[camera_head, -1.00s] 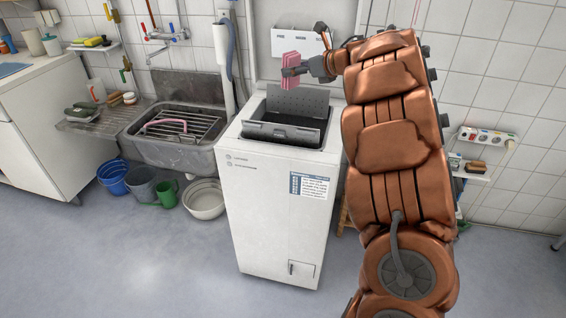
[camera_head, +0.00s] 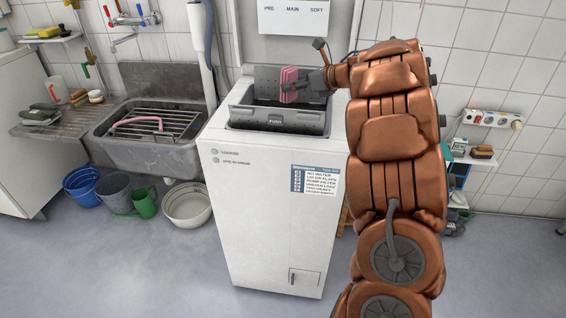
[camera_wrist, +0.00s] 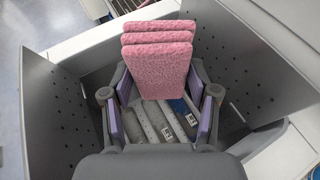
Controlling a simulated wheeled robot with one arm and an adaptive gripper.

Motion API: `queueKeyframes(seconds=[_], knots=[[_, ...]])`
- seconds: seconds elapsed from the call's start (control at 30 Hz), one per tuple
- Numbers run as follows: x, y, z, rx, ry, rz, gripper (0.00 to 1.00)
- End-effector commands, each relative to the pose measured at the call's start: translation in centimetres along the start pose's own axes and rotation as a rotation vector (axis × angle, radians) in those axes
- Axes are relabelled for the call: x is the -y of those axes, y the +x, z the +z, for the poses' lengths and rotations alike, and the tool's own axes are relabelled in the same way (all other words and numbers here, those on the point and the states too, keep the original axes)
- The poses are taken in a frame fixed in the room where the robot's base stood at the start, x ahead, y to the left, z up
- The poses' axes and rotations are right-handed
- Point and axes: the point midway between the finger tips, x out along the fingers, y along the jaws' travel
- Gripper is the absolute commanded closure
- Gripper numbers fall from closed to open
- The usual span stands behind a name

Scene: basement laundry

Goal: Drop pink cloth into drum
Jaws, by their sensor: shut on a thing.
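The pink cloth (camera_head: 289,84), folded in layers, is held upright by my gripper (camera_head: 306,86) over the open top of the white washing machine (camera_head: 262,205). In the wrist view the pink cloth (camera_wrist: 158,55) stands at the far end of my gripper (camera_wrist: 160,110), whose purple-padded fingers show on both sides. The drum opening (camera_head: 275,118) has perforated grey flaps; one flap (camera_wrist: 65,105) stands open at the left in the wrist view and another (camera_wrist: 255,70) at the right. Below the fingers, inside the opening, are pale and blue items with labels that I cannot identify.
A grey sink (camera_head: 150,140) with a rack and a pink hose stands left of the machine. Blue, grey and green containers and a white basin (camera_head: 187,205) are on the floor below it.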

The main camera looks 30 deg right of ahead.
Motion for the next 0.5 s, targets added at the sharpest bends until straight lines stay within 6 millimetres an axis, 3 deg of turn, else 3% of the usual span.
queueKeyframes(seconds=[0.5], knots=[[0.1, 1.8, -4.5, 0.0, 0.004, 0.001, 0.73]])
